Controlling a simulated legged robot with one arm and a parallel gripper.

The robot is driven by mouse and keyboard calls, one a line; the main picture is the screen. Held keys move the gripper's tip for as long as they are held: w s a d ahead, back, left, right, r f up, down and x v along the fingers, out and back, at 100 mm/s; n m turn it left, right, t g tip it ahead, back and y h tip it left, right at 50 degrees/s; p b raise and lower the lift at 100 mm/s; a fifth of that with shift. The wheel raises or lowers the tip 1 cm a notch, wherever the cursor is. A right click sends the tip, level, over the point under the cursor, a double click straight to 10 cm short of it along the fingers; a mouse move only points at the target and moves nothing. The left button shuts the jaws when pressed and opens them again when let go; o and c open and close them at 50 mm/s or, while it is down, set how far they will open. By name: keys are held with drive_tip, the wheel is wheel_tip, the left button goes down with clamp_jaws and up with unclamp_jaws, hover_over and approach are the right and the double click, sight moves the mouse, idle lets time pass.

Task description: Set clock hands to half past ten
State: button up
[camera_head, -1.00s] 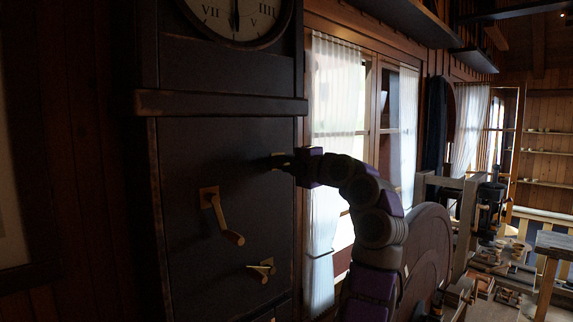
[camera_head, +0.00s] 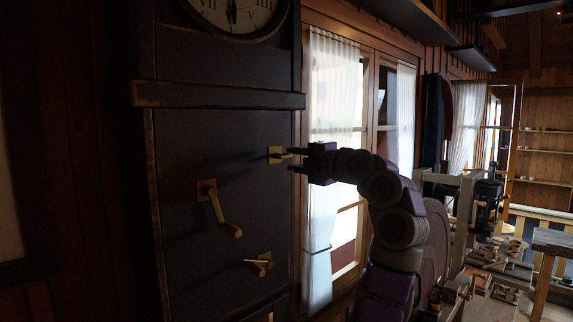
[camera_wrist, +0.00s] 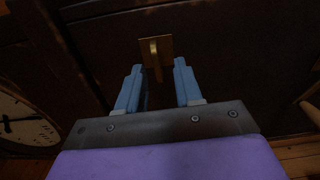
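The tall dark clock case carries a pale dial (camera_head: 238,10) at the top of the head view. Its upper part is cut off, and a dark hand points down near VI. Part of the dial also shows at the left of the wrist view (camera_wrist: 22,128). A small brass plate with a lever (camera_head: 276,155) sits on the case front. My gripper (camera_head: 293,160) is open at its right side. In the wrist view, the plate and lever (camera_wrist: 156,50) lie ahead, between the open fingers (camera_wrist: 157,70), and nothing is visibly gripped.
A brass crank with a wooden handle (camera_head: 217,207) and a smaller brass lever (camera_head: 260,264) stick out lower on the case. A curtained window (camera_head: 333,110) is to the right. A cluttered workshop bench area (camera_head: 500,255) lies farther right.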

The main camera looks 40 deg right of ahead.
drive_tip(key=s+d+b, duration=0.1)
drive_tip(key=s+b, duration=0.2)
drive_tip(key=s, duration=0.9)
drive_tip(key=shift+s, duration=0.25)
drive_tip(key=shift+f, duration=0.1)
